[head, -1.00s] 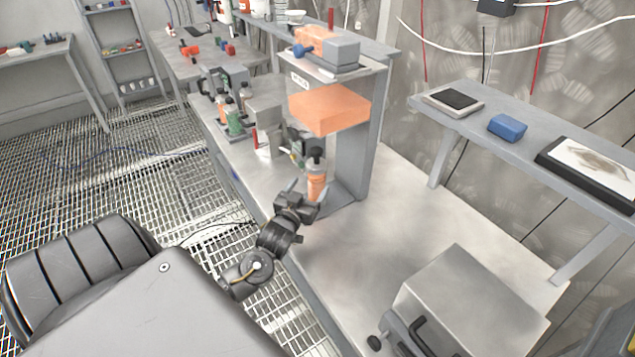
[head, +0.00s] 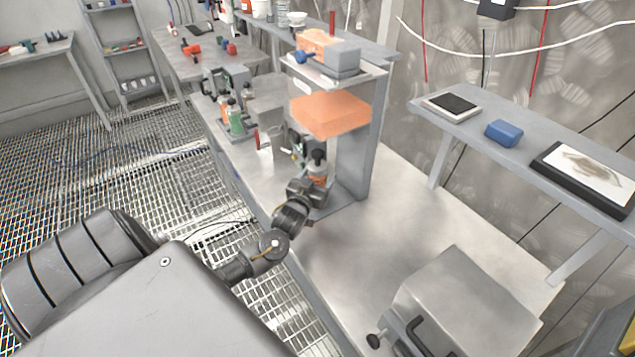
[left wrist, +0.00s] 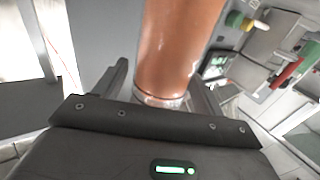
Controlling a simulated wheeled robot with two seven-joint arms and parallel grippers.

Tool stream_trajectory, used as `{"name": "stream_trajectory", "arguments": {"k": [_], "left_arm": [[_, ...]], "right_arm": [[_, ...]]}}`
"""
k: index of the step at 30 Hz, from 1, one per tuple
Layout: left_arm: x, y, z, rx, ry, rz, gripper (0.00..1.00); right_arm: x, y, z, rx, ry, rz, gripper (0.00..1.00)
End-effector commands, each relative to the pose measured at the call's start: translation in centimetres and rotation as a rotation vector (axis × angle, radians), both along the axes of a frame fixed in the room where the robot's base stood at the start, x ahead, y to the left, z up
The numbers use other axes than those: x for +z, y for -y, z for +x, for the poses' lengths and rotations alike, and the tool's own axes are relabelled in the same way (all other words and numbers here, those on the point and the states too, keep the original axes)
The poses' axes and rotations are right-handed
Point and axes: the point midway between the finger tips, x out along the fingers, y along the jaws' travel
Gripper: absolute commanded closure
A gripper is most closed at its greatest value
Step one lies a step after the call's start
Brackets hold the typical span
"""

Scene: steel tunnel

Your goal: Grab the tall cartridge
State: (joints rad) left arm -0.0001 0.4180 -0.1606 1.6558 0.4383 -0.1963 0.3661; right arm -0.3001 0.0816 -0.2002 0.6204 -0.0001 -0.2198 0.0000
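An orange cylinder with a dark cap, taken as the tall cartridge (head: 318,168), stands upright on the steel bench beside the panel of the shelf stand. My left gripper (head: 312,184) is at its lower part and hides some of it. In the left wrist view the orange cartridge body (left wrist: 178,45) rises between the two fingers of my left gripper (left wrist: 160,80). The fingers are apart, with a visible gap on the left side, so the gripper looks open around it. My right gripper is not in view.
Grey equipment (head: 266,118) and a green bottle (head: 235,120) stand farther back. A steel box (head: 465,295) sits at the front right; the bench between is clear.

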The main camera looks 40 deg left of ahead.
Motion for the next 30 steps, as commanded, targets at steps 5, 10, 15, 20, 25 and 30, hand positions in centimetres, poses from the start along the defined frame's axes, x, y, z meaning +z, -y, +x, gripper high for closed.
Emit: {"name": "stream_trajectory", "arguments": {"k": [5, 10, 15, 20, 25, 30], "left_arm": [[0.0, 0.0, 0.0, 0.0, 0.0, 0.0, 0.54], [0.0, 0.0, 0.0, 0.0, 0.0, 0.0, 0.76], [0.1, 0.0, 0.0, 0.0, 0.003, 0.0, 0.85], [0.3, 0.0, 0.0, 0.0, 0.003, 0.0, 0.85], [1.4, 0.0, 0.0, 0.0, 0.005, 0.0, 0.85], [3.7, 0.0, 0.0, -0.001, 0.007, 0.001, 0.85]], "right_arm": [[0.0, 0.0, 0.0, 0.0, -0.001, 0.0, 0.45], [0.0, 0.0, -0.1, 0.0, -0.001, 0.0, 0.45], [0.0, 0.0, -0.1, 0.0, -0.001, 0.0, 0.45], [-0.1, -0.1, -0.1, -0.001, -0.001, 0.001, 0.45], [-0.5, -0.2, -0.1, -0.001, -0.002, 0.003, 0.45], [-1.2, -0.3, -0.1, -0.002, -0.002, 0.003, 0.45]]}}
